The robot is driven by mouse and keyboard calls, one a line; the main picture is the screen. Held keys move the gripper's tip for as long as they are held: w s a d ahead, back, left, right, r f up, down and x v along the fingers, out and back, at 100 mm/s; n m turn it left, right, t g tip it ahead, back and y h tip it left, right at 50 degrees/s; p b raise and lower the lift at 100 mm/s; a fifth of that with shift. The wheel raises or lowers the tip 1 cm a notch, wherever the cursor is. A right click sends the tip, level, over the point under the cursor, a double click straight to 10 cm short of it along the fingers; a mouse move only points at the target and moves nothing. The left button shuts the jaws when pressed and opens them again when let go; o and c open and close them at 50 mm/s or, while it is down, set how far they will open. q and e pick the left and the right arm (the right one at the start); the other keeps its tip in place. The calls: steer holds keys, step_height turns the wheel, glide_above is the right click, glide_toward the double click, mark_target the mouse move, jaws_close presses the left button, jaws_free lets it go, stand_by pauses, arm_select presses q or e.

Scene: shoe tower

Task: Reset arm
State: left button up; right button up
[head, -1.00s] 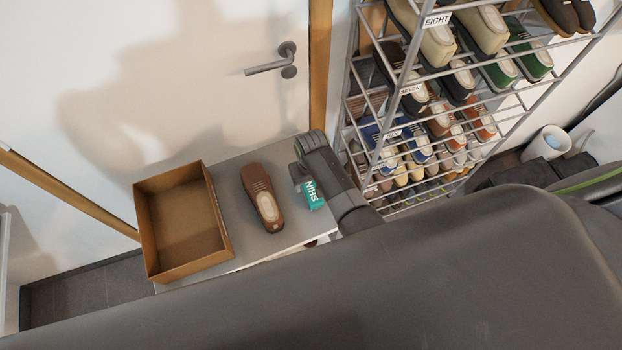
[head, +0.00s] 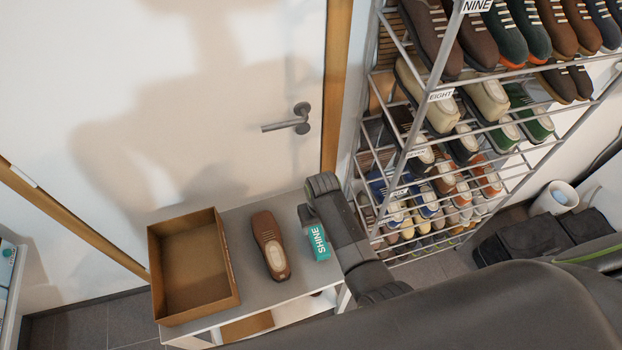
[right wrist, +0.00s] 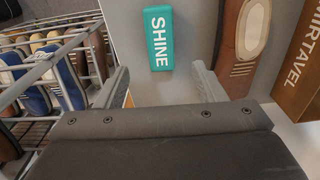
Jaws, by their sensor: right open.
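My right gripper (head: 306,216) is over the right end of the small table in the head view, beside a teal box marked SHINE (head: 318,243). In the right wrist view its two fingers stand apart, with the teal box (right wrist: 158,38) ahead of and between them, not gripped. My left gripper is not in view.
A brown shoe (head: 269,245) and an open brown box (head: 192,268) lie on the grey tabletop (head: 243,225). A metal rack (head: 432,112) full of shoes stands close on the right. A door with a handle (head: 288,122) is behind.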

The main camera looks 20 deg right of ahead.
steer(key=s+d+r+m+t, duration=0.15)
steer(key=s+d+r, duration=0.35)
steer(key=s+d, duration=0.65)
steer(key=s+d+r+t+h, duration=0.2)
steer(key=s+d+r, duration=0.3)
steer(key=s+r, duration=0.55)
step_height(320, 180, down, 34)
steer(key=s+d+g+b, duration=0.1)
steer(key=d+g+b, duration=0.1)
steer(key=b, duration=0.6)
steer(key=s+f+b, duration=0.3)
steer(key=s+f, duration=0.4)
steer(key=f, duration=0.3)
steer(key=s+a+f+y+b, duration=0.1)
steer(key=s+f+b, duration=0.2)
steer(key=s+f, duration=0.5)
step_height(320, 180, down, 3)
steer(key=shift+a+g, duration=0.25)
steer(key=shift+g, duration=0.1)
